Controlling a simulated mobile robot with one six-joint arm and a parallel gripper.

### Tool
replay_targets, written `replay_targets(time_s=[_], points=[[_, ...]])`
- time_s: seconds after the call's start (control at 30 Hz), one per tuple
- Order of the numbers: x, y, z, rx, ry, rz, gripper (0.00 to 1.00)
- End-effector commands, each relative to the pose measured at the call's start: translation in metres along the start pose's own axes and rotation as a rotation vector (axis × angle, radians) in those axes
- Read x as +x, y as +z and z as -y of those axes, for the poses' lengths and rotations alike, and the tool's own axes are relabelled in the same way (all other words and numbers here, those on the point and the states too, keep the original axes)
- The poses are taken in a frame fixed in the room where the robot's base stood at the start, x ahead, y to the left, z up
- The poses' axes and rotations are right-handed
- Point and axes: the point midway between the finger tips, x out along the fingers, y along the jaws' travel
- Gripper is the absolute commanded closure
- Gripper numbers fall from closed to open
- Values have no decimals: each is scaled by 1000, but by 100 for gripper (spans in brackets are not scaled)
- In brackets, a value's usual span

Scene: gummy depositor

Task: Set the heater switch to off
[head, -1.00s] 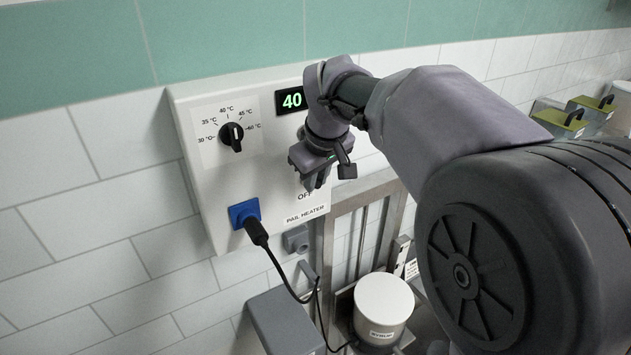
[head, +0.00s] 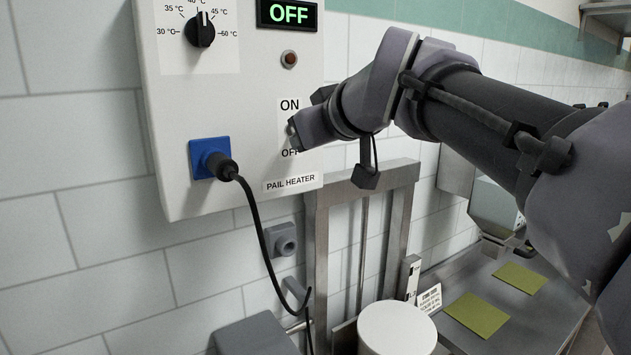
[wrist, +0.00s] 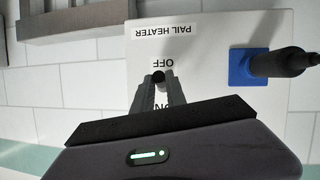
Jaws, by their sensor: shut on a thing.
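The pail heater control box (head: 240,105) is a white panel on the tiled wall. Its display (head: 287,13) reads OFF in green. The heater switch sits between the ON and OFF labels. In the wrist view, where the labels are upside down, its dark tip (wrist: 158,76) shows between the fingertips beside the OFF label. My gripper (head: 294,130) is at the panel, and in the wrist view my gripper (wrist: 160,85) is shut on the switch. The fingers hide most of the switch.
A black temperature dial (head: 201,30) is at the upper left of the panel. A black cable runs from a blue socket (head: 202,156) and hangs down. A dark red lamp (head: 289,59) sits below the display. A white pail (head: 397,330) stands below, beside a metal frame (head: 398,220).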

Motion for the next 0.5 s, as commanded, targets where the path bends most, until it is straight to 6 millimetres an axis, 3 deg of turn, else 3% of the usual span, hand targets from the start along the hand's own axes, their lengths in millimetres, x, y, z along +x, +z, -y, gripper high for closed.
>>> replay_targets(time_s=[0.03,0.5], points=[[5,11,2,3,3,-20,100],[4,6,1,16,17,-115,100]])
